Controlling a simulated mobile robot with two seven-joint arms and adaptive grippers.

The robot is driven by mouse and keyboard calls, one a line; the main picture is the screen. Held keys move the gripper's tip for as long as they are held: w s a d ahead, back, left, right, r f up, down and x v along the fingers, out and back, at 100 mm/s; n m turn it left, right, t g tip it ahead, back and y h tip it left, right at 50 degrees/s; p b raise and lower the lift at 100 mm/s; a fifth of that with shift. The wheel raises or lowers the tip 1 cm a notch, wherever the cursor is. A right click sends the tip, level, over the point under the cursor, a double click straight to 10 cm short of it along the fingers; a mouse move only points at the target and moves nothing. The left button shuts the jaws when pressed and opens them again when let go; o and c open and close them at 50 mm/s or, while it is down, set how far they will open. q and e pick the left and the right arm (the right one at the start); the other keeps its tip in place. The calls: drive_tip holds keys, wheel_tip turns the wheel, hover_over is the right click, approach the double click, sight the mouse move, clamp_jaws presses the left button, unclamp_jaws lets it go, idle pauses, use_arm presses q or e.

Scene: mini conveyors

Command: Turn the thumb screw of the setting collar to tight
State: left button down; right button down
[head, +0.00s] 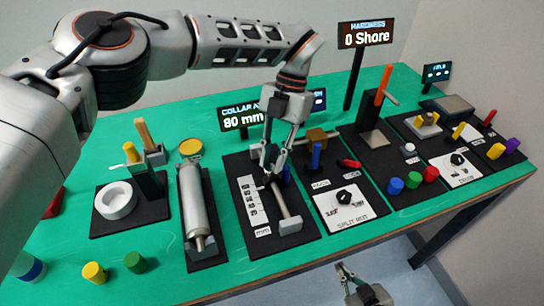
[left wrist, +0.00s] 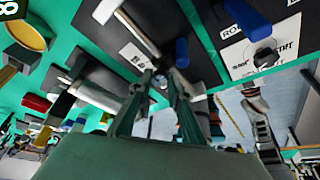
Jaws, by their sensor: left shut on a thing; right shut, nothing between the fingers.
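The setting collar station is a black board (head: 237,166) with a white scale strip (head: 252,204) and a grey rod (head: 282,204) that ends in a light block. My left gripper (head: 270,170) reaches down to the rod's far end. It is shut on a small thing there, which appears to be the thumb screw. The fingers mostly hide the collar and screw. In the left wrist view the fingertips (left wrist: 160,84) meet around a small greyish part. The collar display (head: 240,119) reads 80 mm. My right gripper (head: 352,276) is shut and empty, in front of the table edge.
Coloured pegs, such as a green one (head: 135,262), stand near the front edge.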

use_arm(q)
drive_tip(key=shift+m, duration=0.4)
drive_tip(key=c, duration=1.9)
unclamp_jaws()
drive_tip(key=shift+r, duration=0.1)
wheel_tip(320, 180, up, 10)
drive_tip(key=shift+f, duration=0.1)
drive_tip(key=shift+s, duration=0.1)
